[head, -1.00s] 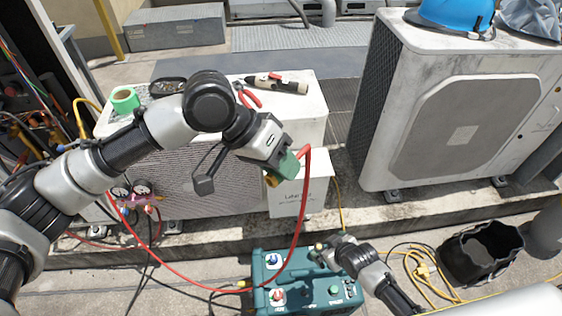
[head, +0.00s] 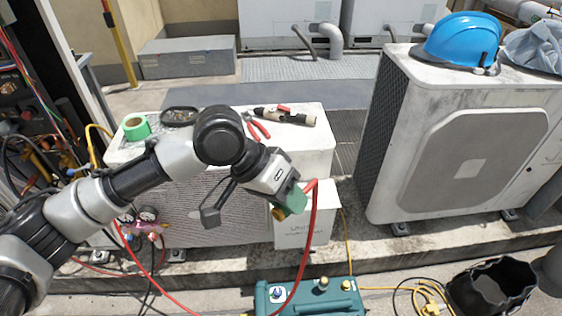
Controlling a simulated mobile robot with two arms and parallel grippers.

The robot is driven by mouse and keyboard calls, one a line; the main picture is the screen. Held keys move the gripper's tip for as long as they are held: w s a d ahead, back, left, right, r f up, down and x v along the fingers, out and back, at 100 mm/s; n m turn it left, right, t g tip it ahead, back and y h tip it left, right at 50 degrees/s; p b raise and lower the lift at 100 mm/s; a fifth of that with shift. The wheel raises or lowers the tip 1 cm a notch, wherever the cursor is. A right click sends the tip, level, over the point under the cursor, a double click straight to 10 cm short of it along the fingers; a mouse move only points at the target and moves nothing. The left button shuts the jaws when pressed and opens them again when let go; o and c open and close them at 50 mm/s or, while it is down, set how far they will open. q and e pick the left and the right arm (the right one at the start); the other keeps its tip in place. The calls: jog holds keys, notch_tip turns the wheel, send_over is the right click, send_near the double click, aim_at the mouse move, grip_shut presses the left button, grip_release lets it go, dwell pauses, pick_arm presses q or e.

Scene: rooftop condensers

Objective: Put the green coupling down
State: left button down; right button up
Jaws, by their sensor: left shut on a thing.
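The green coupling (head: 293,198) is at the end of a red hose (head: 309,235). My left gripper (head: 284,192) is shut on it and holds it up in front of the white condenser unit and a small white box (head: 305,228). The red hose curves down from the coupling toward the teal machine (head: 312,299) on the ground. The tips of the fingers are partly hidden by the coupling. My right gripper is not in view.
The left condenser's top (head: 310,140) carries green tape (head: 136,126), red pliers (head: 258,128) and a dark tool (head: 285,115). A large condenser (head: 460,150) with a blue hard hat (head: 462,40) stands right. A black bucket (head: 492,287) and yellow cable (head: 432,295) lie front right.

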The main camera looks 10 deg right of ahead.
pick_arm(q)
jog(key=s+a+f+n+t, duration=0.2)
jog(key=a+f+n, duration=0.2)
jog(key=a, duration=0.8)
jog(key=s+a+f+n+t, duration=0.2)
jog(key=a+f, duration=0.4)
jog(key=a, duration=0.7)
jog(key=shift+n+t+y, duration=0.3)
jog(key=shift+n+t, duration=0.2)
jog(key=shift+n, duration=0.5)
jog(key=shift+d, duration=0.1)
jog(key=shift+s, duration=0.1)
